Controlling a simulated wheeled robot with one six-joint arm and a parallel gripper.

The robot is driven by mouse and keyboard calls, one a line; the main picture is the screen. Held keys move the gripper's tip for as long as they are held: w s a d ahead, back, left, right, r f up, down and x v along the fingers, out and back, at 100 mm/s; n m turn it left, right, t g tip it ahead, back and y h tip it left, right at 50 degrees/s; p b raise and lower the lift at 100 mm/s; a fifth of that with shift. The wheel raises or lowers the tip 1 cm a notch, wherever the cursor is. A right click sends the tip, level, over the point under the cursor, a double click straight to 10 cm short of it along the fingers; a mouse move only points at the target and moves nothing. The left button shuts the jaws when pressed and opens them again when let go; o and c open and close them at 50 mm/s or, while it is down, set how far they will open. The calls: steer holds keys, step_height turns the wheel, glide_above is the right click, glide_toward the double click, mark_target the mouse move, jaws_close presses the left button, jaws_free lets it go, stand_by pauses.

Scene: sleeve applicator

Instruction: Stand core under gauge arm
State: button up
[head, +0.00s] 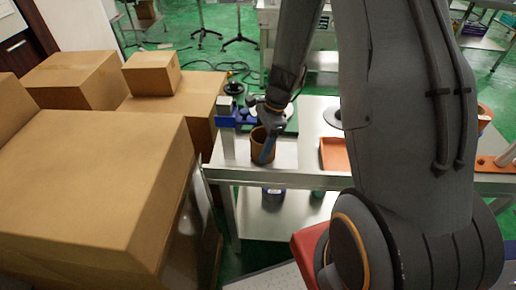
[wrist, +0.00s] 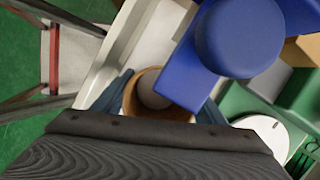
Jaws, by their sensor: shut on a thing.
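The core, a brown open-topped cylinder (head: 262,146), is upright on or just above the white plate at the left end of the metal table. It also shows in the wrist view (wrist: 150,94), partly hidden by my wrist and the blue part. The gauge stand has a grey post (head: 228,142) with a blue block. Its blue arm (wrist: 205,75) with a round blue end (wrist: 240,38) overlaps the core in the wrist view. I cannot tell the gap between them.
An orange tray (head: 333,155) lies right of the core. A grey disc (head: 333,117) is behind the tray. A green piece (wrist: 285,105) lies beyond the gauge. Large cardboard boxes (head: 90,185) crowd the left side, close to the table's left end.

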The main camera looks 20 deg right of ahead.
steer(key=shift+f, duration=0.1)
steer(key=o, duration=1.1)
steer(key=b+v, duration=0.2)
steer(key=v, duration=1)
